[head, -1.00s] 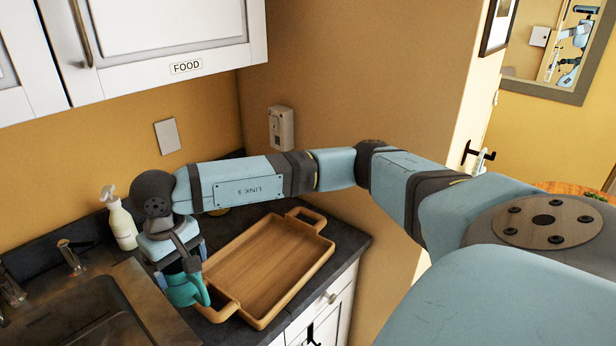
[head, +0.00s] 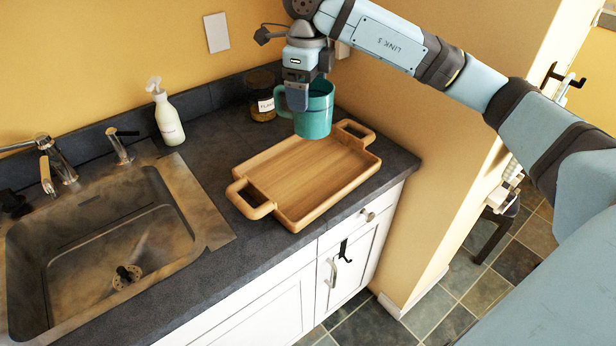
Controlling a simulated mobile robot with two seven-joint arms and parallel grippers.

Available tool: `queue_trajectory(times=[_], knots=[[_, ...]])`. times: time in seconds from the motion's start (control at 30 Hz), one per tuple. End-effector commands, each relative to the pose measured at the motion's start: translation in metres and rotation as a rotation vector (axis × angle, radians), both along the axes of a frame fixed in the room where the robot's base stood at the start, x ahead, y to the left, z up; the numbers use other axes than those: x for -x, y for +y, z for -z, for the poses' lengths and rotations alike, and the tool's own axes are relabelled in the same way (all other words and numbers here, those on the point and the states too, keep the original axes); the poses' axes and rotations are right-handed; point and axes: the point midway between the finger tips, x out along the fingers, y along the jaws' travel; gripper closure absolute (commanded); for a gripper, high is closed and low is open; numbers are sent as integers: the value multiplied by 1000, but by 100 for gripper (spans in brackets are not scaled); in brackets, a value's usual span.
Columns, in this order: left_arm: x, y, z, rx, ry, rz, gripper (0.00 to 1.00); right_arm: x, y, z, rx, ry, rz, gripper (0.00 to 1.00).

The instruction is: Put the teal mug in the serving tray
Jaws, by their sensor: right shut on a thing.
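The teal mug (head: 316,121) is held in the air in the head view, upright, above the far part of the serving tray. My right gripper (head: 296,104) is shut on the mug's left side, at its rim and handle. The wooden serving tray (head: 301,222) lies on the dark counter, with a handle at each end, and the part of its floor that I see is empty. The mug hides a little of the tray's far edge. My left gripper is not in view.
A dark jar (head: 262,104) stands on the counter behind the tray, close to the mug. The sink (head: 110,250) lies to the left. The counter's front edge (head: 350,215) runs close to the tray.

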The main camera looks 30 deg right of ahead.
Motion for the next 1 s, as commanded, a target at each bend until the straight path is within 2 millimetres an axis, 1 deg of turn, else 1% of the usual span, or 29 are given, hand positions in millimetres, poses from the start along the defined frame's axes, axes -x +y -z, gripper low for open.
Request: queue_trajectory(times=[0.03, 0.1, 0.2, 0.3, 0.37, 0.53, 0.8, 0.9, 1.0], knots=[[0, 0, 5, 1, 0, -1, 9, 0, -4, -1, -3, -2, 94, 52], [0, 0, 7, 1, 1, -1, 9, 0, -9, -5, -3, -2, 218, 52], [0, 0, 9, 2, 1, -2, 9, 0, -14, -9, -5, -1, 342, 52], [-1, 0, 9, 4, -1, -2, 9, 0, -16, -8, -5, 0, 407, 52], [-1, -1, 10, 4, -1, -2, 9, 0, -16, -3, -6, 3, 424, 52], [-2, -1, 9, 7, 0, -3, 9, 1, -17, 33, -4, 6, 429, 52], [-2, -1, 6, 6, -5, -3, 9, 1, -17, 105, -3, 4, 427, 52], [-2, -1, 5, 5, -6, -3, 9, 0, -17, 126, -3, 4, 428, 52], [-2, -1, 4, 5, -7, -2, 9, 0, -16, 139, -5, 3, 427, 52]])
